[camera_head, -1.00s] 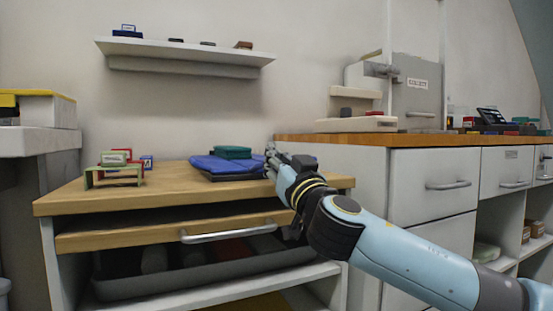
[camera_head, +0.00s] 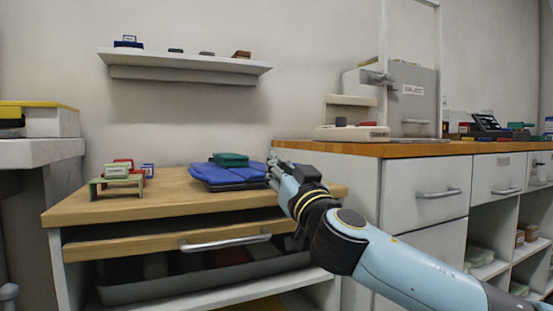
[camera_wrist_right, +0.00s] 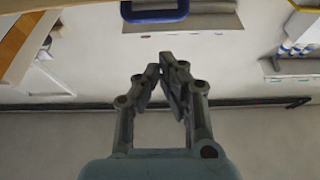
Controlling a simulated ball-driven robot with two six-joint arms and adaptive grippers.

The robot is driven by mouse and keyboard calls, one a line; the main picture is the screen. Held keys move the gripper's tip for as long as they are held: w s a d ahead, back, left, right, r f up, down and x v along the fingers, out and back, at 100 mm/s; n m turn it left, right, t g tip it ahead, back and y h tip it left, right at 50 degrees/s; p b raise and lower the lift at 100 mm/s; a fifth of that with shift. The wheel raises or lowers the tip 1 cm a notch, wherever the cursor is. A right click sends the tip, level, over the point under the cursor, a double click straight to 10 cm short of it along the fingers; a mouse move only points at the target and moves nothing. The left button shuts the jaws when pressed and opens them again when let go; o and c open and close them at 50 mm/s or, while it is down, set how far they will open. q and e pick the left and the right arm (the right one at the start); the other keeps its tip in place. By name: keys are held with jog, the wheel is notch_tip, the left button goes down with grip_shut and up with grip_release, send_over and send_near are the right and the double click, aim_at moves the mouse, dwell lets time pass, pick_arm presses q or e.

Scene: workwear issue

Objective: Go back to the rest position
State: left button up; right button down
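My right arm comes in from the lower right in the head view. Its gripper (camera_head: 272,170) is beside the right end of the folded blue garment (camera_head: 235,174) on the wooden-topped cabinet; I cannot tell whether they touch. In the right wrist view the two fingers (camera_wrist_right: 159,66) lean together, with their tips almost meeting and nothing visible between them. My left gripper is not in view.
The wooden top (camera_head: 165,203) also carries a small green stand (camera_head: 117,184) with little boxes. The drawer below, with a metal handle (camera_head: 225,240), stands slightly out. A counter (camera_head: 400,149) is to the right. A wall shelf (camera_head: 190,62) hangs above.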

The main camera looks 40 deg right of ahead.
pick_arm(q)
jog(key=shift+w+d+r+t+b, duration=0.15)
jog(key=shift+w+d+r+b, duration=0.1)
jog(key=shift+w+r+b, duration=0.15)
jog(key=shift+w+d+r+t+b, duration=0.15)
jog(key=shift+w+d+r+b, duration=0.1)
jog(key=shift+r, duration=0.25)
pick_arm(e)
jog(key=s+a+f, duration=0.1)
jog(key=s+f, duration=0.2)
jog(key=f, duration=0.2)
jog(key=shift+s, duration=0.3)
jog(key=shift+a, duration=0.1)
